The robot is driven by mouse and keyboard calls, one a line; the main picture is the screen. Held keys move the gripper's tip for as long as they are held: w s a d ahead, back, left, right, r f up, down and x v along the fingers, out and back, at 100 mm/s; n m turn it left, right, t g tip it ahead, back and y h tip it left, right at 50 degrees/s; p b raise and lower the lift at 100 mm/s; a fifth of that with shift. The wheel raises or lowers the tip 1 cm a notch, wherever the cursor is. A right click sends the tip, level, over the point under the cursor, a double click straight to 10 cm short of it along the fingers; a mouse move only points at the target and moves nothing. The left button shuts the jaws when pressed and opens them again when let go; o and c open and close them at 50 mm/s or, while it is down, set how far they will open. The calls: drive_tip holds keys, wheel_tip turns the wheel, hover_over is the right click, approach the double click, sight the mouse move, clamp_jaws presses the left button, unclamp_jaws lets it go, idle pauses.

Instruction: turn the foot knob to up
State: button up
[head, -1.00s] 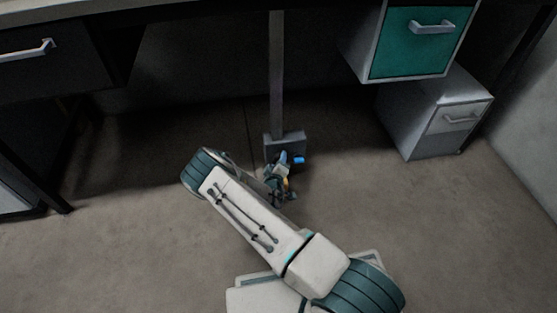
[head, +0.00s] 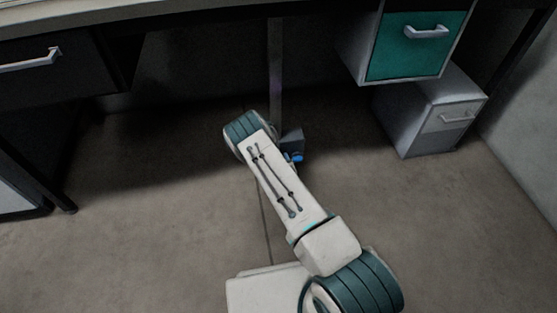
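A small blue part (head: 297,158), which looks like the foot knob, sits at the front of a grey box (head: 293,141) at the foot of an upright post (head: 275,75) under the desk. My arm crosses in front of the box and hides its left part. The knob is too small and too partly covered to tell which way it points. My gripper is hidden behind my forearm, so its hold and its distance from the knob do not show.
A teal-fronted drawer (head: 385,55) hangs under the desk at the right. A grey cabinet (head: 410,130) stands on the floor below it. A dark drawer unit (head: 60,75) and dark leg are at the left. The floor (head: 150,220) is clear left of my arm.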

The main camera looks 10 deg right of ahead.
drive_tip(key=shift+f, duration=0.1)
idle(0.4)
drive_tip(key=o, duration=1)
drive_tip(key=shift+c, duration=0.2)
drive_tip(key=p+v, duration=0.5)
drive_tip(key=v, duration=0.9)
drive_tip(key=shift+w, duration=0.1)
